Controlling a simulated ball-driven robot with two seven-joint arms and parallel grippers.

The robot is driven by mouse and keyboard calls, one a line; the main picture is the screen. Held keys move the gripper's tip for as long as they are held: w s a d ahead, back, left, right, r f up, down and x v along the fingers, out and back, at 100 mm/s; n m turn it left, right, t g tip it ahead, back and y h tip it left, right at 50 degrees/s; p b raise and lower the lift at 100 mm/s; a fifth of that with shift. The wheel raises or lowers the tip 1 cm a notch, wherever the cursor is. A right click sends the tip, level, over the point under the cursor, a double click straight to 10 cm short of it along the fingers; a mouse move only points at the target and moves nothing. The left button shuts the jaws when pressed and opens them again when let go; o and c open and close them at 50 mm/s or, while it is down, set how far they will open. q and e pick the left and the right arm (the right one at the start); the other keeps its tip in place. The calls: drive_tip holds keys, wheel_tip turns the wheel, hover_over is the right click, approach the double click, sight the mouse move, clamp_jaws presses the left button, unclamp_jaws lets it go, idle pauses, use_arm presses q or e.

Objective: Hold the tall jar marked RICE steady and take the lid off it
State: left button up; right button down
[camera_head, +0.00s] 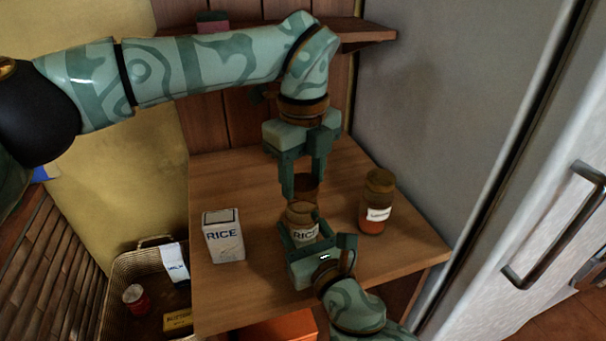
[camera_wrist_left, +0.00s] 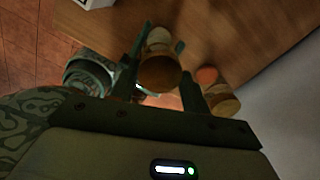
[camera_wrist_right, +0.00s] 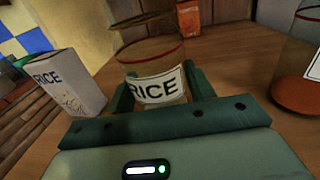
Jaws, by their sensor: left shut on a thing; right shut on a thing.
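The tall jar (camera_head: 301,217) marked RICE stands upright on the wooden counter, and its label (camera_wrist_right: 157,88) faces the right wrist camera. My right gripper (camera_head: 318,242) is shut around the jar's lower body. My left gripper (camera_head: 303,184) comes from above and is shut on the brown lid (camera_head: 307,188). The lid also shows between the fingers in the left wrist view (camera_wrist_left: 160,73). In the right wrist view the lid (camera_wrist_right: 143,24) appears above the jar's rim, apart from it and slightly tilted.
A white RICE carton (camera_head: 224,237) stands left of the jar. A brown-lidded jar with orange contents (camera_head: 376,203) stands close on the right. A wicker basket (camera_head: 140,262) with packets is at lower left. A grey fridge (camera_head: 450,110) bounds the right, and a shelf (camera_head: 365,34) is behind.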

sight(303, 182)
use_arm(q)
drive_tip(key=shift+r, duration=2)
use_arm(e)
drive_tip(key=shift+c, duration=2.3)
unclamp_jaws()
